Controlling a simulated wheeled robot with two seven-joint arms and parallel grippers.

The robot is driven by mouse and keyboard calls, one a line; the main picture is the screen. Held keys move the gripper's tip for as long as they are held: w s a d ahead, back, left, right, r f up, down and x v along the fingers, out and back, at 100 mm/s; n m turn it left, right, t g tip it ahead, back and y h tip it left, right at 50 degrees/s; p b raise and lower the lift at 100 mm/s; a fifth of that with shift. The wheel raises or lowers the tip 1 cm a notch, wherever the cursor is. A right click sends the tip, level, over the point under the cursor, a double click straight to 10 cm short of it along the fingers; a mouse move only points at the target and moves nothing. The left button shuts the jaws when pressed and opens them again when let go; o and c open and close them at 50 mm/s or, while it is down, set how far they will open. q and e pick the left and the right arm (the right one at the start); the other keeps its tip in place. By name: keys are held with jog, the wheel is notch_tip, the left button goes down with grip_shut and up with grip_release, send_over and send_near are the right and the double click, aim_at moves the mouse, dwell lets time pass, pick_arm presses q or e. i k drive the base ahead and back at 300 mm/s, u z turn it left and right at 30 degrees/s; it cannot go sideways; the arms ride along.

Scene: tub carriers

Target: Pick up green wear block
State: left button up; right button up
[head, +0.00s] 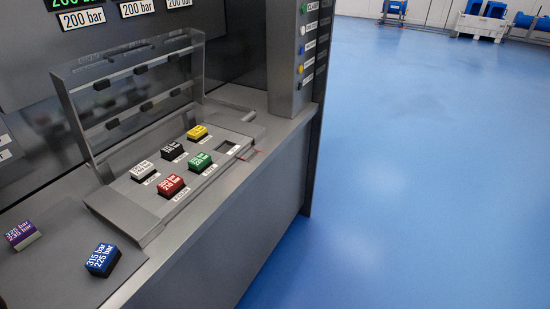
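The green wear block (200,162) sits in the grey tray-like panel on the machine's ledge. Neither of my grippers shows in the head view.
A clear-windowed cover (135,90) stands raised behind. Blue (103,260) and purple (22,235) blocks lie at front left. A grey post (291,60) rises right; open blue floor (420,170) lies beyond.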

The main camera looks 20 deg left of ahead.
aim_at(202, 162)
jog(key=z, duration=0.5)
jog(key=i, duration=1.15)
jog(key=u, duration=2.85)
